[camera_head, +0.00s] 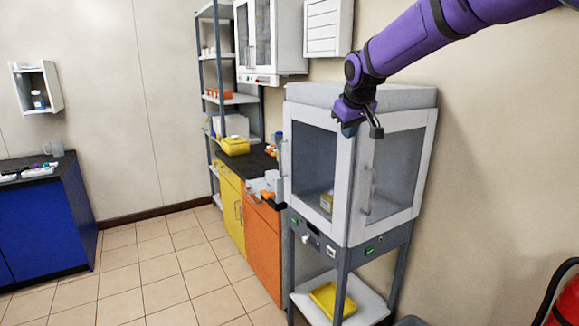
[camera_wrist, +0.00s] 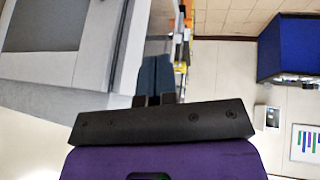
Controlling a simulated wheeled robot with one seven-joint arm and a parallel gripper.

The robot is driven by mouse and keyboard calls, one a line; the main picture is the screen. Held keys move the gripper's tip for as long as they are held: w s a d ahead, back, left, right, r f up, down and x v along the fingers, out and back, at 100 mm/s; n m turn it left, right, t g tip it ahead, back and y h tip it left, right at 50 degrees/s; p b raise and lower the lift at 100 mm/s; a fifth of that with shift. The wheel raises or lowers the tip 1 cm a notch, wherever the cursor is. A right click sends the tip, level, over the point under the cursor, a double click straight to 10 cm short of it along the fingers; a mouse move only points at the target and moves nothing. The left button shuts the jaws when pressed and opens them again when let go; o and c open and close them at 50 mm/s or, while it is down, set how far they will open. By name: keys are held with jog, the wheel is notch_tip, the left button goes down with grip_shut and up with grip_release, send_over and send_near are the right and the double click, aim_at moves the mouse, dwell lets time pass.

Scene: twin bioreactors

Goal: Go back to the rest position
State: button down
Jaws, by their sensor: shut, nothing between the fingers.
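My purple arm reaches in from the top right of the head view. My gripper (camera_head: 349,130) hangs in front of the upper part of the white glass-fronted cabinet (camera_head: 334,226). In the wrist view, the two dark fingers of my gripper (camera_wrist: 155,76) lie side by side, shut and with nothing held. The cabinet shows at the upper left of the wrist view (camera_wrist: 110,40), close beside the fingers. I cannot tell whether there is contact.
A yellow tray (camera_head: 332,299) lies on the stand's lower shelf. Orange (camera_head: 262,245) and yellow (camera_head: 229,212) base cabinets adjoin, with a shelf rack (camera_head: 204,100) behind. A blue counter (camera_head: 45,225) is left. Tiled floor between is clear.

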jog(key=s+d+r+m, duration=0.1)
jog(key=s+d+r, duration=0.1)
jog(key=s+d, duration=0.3)
jog(key=s+d+r+m, duration=0.1)
jog(key=s+d+r, duration=0.15)
jog(key=s, duration=0.55)
jog(key=s+d+f+m, duration=0.1)
jog(key=s+d+f, duration=0.1)
jog(key=s, duration=0.8)
jog(key=s+d+f+m, duration=0.1)
jog(key=s+d+f, duration=0.1)
jog(key=s, duration=0.8)
jog(key=s+d+f+m+g, duration=0.1)
jog(key=s+d+f, duration=0.2)
jog(key=s, duration=0.7)
jog(key=shift+s+d+m, duration=0.15)
jog(key=shift+d+m, duration=0.15)
jog(key=shift+m, duration=0.1)
jog(key=shift+f, duration=0.1)
